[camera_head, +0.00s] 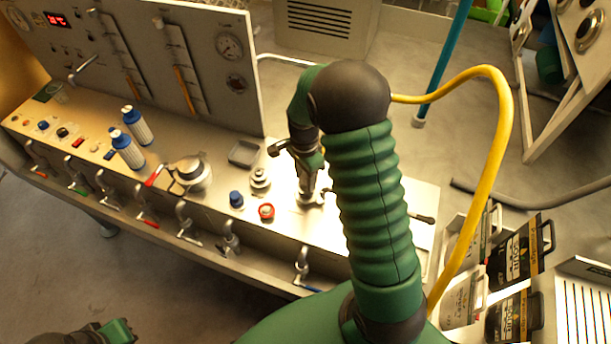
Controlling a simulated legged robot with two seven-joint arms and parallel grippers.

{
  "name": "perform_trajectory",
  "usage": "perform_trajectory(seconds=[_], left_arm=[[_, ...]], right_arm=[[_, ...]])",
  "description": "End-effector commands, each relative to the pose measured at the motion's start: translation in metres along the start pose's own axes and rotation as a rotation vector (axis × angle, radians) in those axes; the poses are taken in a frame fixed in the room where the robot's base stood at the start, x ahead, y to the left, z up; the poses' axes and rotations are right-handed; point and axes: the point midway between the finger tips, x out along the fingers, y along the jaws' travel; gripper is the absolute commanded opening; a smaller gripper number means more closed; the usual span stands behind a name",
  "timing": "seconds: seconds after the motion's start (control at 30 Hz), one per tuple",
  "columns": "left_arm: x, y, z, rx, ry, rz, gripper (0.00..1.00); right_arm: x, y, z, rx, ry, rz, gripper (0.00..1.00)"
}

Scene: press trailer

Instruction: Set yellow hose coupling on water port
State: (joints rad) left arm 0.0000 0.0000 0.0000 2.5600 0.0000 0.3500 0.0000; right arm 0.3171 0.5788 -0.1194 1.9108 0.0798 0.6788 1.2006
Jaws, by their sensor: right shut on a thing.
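My right gripper (309,163) is shut above the lit right part of the bench (340,232), mostly covered by my own green forearm. The thing in its jaws is hard to make out. A yellow hose (497,130) comes out from behind my right arm, arcs to the right and drops behind the arm again; its coupling is hidden. A metal fitting (310,194) shows just below the gripper; I cannot tell if they touch. Ports with a blue cap (236,199) and a red cap (266,211) stand to the left. Which is the water port is unclear. Part of my left arm (115,331) shows at the bottom left.
A gauge panel (205,50) rises behind the bench. Several lever valves line its front edge.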

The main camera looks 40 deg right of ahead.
Motion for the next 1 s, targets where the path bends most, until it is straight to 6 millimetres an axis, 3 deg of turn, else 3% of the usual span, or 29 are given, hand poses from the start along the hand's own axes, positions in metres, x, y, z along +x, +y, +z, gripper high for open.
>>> perform_trajectory(seconds=[0.53,0.57,0.6,1.0], left_arm=[[0.0063,0.0,0.0015,0.0,0.0,0.0,0.0],[0.0058,0.0,0.0014,0.0,0.0,0.0,0.0],[0.0055,0.0,0.0013,0.0,0.0,0.0,0.0],[-0.0006,0.0,-0.0002,0.0,0.0,0.0,0.0]], right_arm=[[0.0104,-0.0006,0.0,-0.001,0.0,-0.001,0.0],[0.0098,-0.0007,0.0,-0.001,0.0,-0.001,0.43],[0.0095,-0.0007,0.0,-0.001,0.0,-0.001,0.48],[0.0033,-0.0004,0.0003,-0.001,0.0,0.001,0.49]])
